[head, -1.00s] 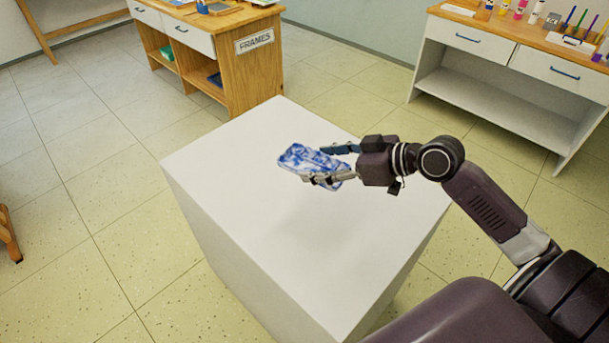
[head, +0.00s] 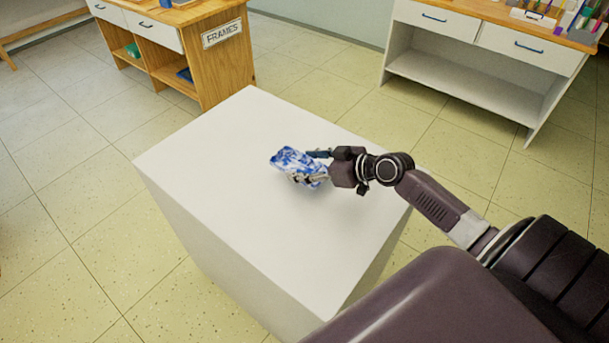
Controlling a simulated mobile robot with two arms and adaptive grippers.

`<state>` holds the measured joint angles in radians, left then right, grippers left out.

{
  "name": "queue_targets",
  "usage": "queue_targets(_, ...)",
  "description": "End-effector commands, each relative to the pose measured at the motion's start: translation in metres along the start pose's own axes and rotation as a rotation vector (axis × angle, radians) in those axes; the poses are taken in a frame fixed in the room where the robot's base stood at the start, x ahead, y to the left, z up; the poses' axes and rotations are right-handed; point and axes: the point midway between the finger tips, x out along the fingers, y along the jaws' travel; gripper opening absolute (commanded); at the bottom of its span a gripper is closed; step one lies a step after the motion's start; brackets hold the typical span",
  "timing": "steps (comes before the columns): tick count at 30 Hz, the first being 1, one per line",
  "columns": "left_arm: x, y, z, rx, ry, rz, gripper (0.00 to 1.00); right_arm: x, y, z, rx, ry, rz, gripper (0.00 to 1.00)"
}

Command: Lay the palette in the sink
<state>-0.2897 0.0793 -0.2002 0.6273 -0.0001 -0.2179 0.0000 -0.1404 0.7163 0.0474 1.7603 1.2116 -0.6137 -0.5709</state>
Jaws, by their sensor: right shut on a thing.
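A blue and white patterned block-like thing (head: 297,162) is in the jaws of my right gripper (head: 312,167), over the top of a white plinth (head: 210,150). My right gripper is shut on it. I cannot tell whether the thing touches the plinth top or hangs just above it. I cannot make out for sure whether it is the palette. No sink shows in this view. My left gripper is not in view.
A wooden cabinet with a "FRAMES" sign (head: 222,34) stands at the back left. A white workbench with drawers (head: 478,85) carries paints and brushes at the back right. Tiled floor (head: 80,240) lies free left of the plinth.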

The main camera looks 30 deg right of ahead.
Motion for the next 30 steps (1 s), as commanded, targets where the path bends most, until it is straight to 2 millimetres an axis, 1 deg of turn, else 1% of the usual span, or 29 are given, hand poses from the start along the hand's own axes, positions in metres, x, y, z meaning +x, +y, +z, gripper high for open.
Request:
queue_targets(2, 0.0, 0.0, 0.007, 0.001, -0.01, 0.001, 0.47, 0.003, 0.0, 0.005, 0.001, 0.001, -0.001, 0.35)
queue_targets(6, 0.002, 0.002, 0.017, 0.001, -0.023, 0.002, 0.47, 0.013, 0.0, 0.024, 0.005, 0.0, 0.0, 0.35)
queue_targets(10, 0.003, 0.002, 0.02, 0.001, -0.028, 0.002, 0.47, 0.021, 0.0, 0.037, 0.002, 0.001, 0.0, 0.35)
queue_targets(19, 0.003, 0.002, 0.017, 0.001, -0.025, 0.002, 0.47, 0.022, 0.0, 0.039, -0.001, 0.001, 0.0, 0.35)
queue_targets(23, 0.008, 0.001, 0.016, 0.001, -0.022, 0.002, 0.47, 0.024, 0.0, 0.043, -0.002, 0.001, 0.0, 0.35)
queue_targets(24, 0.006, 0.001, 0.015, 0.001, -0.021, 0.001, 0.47, 0.023, 0.0, 0.042, -0.002, 0.0, 0.0, 0.62)
queue_targets(28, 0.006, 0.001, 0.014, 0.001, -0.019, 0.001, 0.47, 0.023, 0.0, 0.042, -0.001, 0.0, 0.0, 0.77)
queue_targets(30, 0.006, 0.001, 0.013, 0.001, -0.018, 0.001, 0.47, 0.023, 0.0, 0.042, -0.001, 0.0, 0.0, 0.77)
